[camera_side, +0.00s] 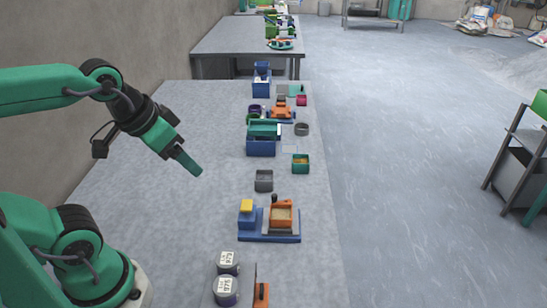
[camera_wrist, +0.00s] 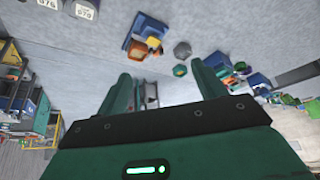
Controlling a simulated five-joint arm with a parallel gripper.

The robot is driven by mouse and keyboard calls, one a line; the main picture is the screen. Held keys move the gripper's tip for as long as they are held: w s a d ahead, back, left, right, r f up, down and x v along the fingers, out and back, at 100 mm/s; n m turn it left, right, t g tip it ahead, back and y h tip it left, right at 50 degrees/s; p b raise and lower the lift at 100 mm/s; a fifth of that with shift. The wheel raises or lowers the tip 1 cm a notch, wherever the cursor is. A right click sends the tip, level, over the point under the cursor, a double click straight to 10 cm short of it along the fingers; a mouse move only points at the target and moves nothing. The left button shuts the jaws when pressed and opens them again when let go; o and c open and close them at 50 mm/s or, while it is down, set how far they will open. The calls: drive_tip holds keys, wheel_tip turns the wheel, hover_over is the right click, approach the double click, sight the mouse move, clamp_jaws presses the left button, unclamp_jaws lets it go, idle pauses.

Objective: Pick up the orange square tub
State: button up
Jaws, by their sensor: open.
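The orange square tub (camera_side: 281,217) has a tan fill, perhaps powder. It sits on the right part of a blue tray (camera_side: 262,239), beside a yellow-topped blue block (camera_side: 246,207). My gripper (camera_side: 190,165) hangs in the air above the table, left of and farther back than the tub in the side view. In the wrist view my gripper (camera_wrist: 162,80) has its two green fingers spread wide with nothing held between them. An orange shape on the blue tray, likely the tub (camera_wrist: 154,43), shows small beyond the fingertips, apart from them.
A grey tub (camera_side: 264,181) and a green tub (camera_side: 301,164) stand behind the tray. Two labelled round containers (camera_side: 226,288) stand in front. A blue box with a green top (camera_side: 261,142) is farther back. The table's left side (camera_side: 150,205) is clear.

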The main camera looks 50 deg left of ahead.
drive_tip(key=shift+o, duration=0.3)
drive_tip(key=shift+w, duration=0.1)
drive_tip(key=w+d+f+n+g, duration=0.2)
drive_tip(key=w+d+f+n, duration=0.2)
drive_tip(key=w+f, duration=0.3)
drive_tip(key=w+d+f+n+g, duration=0.3)
drive_tip(key=w+d+f+n, duration=0.2)
drive_tip(key=w, duration=0.6)
drive_tip(key=shift+f+g, duration=0.3)
drive_tip(key=shift+f, duration=0.6)
drive_tip(key=shift+f, duration=1.3)
drive_tip(key=shift+f, duration=0.1)
